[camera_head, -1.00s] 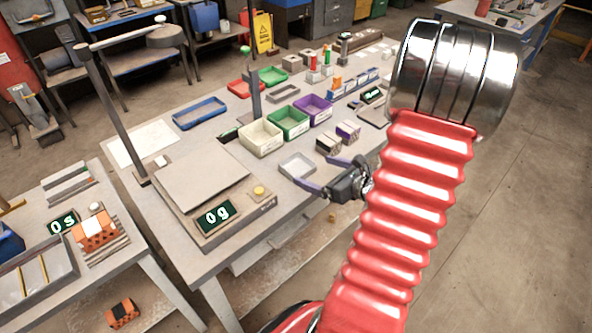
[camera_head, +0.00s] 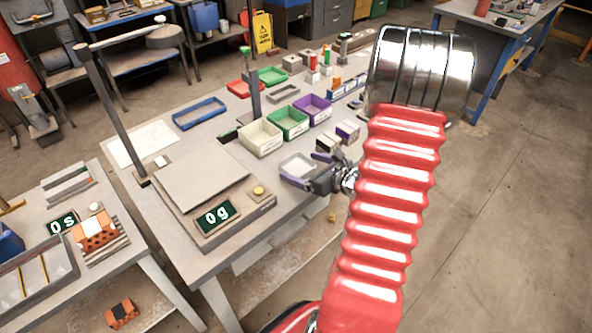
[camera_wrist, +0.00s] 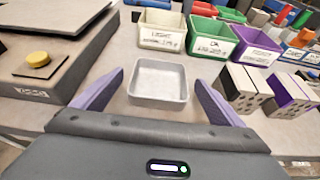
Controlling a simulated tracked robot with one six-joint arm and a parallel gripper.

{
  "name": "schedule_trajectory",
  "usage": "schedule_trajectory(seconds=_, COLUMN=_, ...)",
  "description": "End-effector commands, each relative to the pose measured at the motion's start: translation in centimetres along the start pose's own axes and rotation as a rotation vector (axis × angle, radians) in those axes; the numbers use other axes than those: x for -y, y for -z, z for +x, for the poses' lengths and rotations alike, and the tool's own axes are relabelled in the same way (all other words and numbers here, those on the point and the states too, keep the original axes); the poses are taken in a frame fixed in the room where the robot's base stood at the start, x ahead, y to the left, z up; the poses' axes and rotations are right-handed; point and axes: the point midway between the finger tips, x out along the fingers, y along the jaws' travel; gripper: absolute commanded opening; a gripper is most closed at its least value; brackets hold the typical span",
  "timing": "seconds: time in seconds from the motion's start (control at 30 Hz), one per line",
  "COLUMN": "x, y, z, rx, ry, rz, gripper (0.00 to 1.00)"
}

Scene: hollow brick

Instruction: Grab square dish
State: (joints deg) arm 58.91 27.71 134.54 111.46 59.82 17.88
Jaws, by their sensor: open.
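The square dish (camera_wrist: 158,82) is a small, shallow, light grey tray that looks empty. It lies on the workbench, between and just ahead of my gripper's two purple fingers in the wrist view. In the head view the dish (camera_head: 297,165) is at the bench's near side, right of the scale, partly hidden by my gripper. My gripper (camera_head: 302,170) is open, with one finger on each side of the dish's near part; it also shows in the wrist view (camera_wrist: 157,92). I cannot tell whether the fingers touch the dish.
A scale (camera_head: 232,210) reading 0 g stands left of the dish. Cream (camera_wrist: 163,32), green (camera_wrist: 206,38) and purple (camera_wrist: 256,42) bins stand behind it. Hollow bricks (camera_wrist: 240,88) with grey and purple parts stand close to the right finger.

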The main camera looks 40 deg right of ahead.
Motion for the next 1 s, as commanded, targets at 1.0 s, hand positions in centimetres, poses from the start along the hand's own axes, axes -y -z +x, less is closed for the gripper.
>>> schedule_trajectory(seconds=1.0, x=-0.1, y=-0.1, z=3.0, rx=-0.001, ry=-0.001, rz=0.0, gripper=0.8)
